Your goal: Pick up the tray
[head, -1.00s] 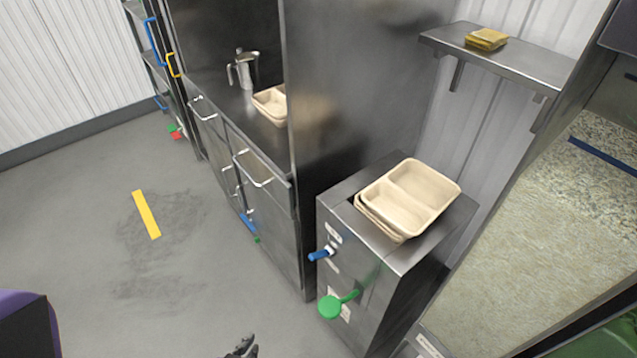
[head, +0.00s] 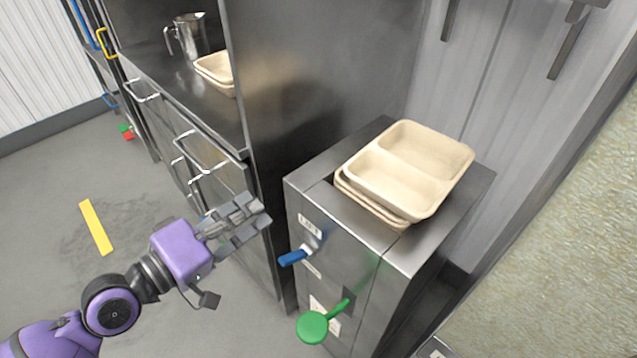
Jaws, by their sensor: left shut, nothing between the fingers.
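A stack of beige two-compartment trays (head: 418,160) sits on top of a steel dispenser cabinet (head: 395,258) right of centre. The top tray rests slightly askew on the ones beneath it. My left gripper (head: 262,214) is in front of and to the left of the cabinet, lower in the picture than the trays. It is shut and empty, apart from the trays. My right gripper does not show.
A steel counter with drawers stands behind, holding a metal jug (head: 190,36) and more beige trays (head: 216,70). Open floor lies at left.

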